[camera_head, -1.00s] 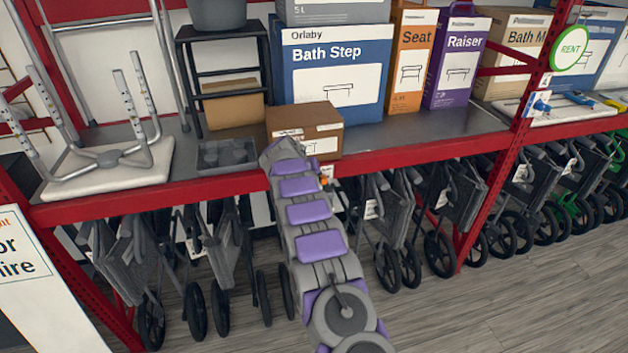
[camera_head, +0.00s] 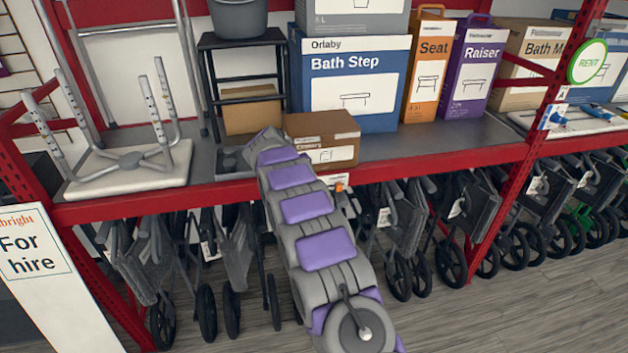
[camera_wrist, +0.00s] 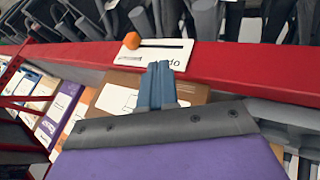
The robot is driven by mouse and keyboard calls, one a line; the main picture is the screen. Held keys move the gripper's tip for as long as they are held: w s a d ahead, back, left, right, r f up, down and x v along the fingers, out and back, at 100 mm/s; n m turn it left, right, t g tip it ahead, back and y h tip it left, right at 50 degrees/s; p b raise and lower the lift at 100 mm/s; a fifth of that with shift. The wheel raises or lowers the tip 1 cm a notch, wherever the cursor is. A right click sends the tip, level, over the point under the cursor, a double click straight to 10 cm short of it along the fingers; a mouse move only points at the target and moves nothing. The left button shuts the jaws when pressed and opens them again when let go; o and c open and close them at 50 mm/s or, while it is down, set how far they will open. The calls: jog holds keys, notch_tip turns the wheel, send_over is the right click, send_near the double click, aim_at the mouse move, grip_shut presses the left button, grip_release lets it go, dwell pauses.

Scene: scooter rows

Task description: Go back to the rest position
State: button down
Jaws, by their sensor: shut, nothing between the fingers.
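My arm (camera_head: 312,225), grey with purple pads, reaches up toward the red shelf edge in the head view. Its far end is in front of the shelf, left of a small brown box (camera_head: 335,140). My gripper's fingers are hidden there behind the arm. In the wrist view my gripper (camera_wrist: 160,68) has its blue-grey fingers together and empty. Their tips appear over the lower edge of a white label (camera_wrist: 155,54) on the red shelf edge (camera_wrist: 240,66); I cannot tell whether they touch. The brown box (camera_wrist: 190,92) shows behind the fingers.
The shelf holds a blue Bath Step box (camera_head: 385,110), a white-topped stool (camera_head: 90,172) and a grey tray (camera_head: 230,160), partly covered by my arm. A For hire sign (camera_head: 30,250) stands left. Floor (camera_head: 500,315) is clear at lower right.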

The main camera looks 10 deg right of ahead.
jog(key=s+d+r+g+y, duration=0.1)
jog(key=s+r, duration=0.3)
jog(key=s, duration=0.6)
jog(key=s+d+r+g+y, duration=0.1)
jog(key=s+r, duration=0.2)
jog(key=s, duration=0.6)
jog(key=s+r+g+y, duration=0.15)
jog(key=s+r, duration=0.25)
jog(key=s, duration=0.6)
jog(key=s+a+f+g+y, duration=0.1)
jog(key=s+a, duration=0.1)
jog(key=s, duration=1.4)
jog(key=s+a+f+n+g+y, duration=0.1)
jog(key=s+a+f+g, duration=0.1)
jog(key=s, duration=1.5)
jog(key=shift+s+a+f, duration=0.15)
jog(key=shift+a+f, duration=0.1)
